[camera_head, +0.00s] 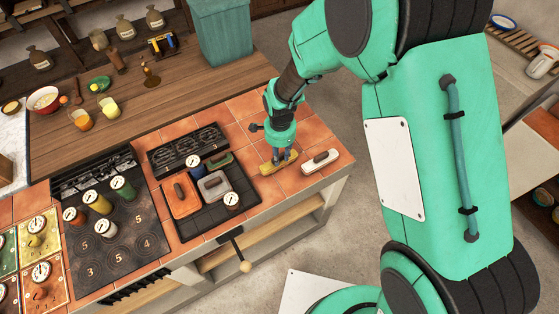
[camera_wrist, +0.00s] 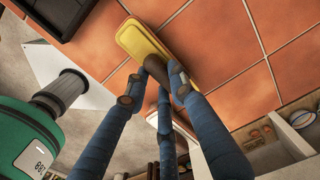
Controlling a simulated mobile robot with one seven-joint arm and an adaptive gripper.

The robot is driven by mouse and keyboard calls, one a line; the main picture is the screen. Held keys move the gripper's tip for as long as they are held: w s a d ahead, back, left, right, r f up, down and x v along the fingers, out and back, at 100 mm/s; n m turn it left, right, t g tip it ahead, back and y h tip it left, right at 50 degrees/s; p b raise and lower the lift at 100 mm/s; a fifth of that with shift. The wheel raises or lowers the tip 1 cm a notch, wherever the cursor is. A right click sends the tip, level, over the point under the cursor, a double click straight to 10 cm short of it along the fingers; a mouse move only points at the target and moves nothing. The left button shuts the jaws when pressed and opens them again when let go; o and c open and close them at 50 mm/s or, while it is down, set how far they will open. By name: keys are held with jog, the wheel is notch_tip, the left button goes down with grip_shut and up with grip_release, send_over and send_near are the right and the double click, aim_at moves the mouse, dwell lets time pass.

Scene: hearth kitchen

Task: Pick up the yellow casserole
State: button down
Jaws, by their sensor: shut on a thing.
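The yellow casserole (camera_head: 270,168) is a small oblong dish with a brown handle on top. It is at the right part of the orange tiled counter in the head view. My gripper (camera_head: 282,156) is directly above it, pointing down. In the wrist view, the yellow casserole (camera_wrist: 148,45) lies over the orange tiles, and my gripper's blue fingers (camera_wrist: 160,80) are closed around its brown handle. The fingers cover part of the handle. I cannot tell whether the casserole touches the counter.
A white casserole (camera_head: 320,160) stands close to the right, near the counter edge. To the left, a dark tiled plate holds orange (camera_head: 181,195) and grey (camera_head: 214,186) casseroles, with a green one (camera_head: 218,157) behind. A dark stove (camera_head: 108,222) with several jars is further left.

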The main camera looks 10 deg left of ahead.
jog(key=shift+r, duration=0.1)
notch_tip(320, 180, up, 10)
jog(key=p, duration=0.1)
jog(key=shift+p, duration=0.4)
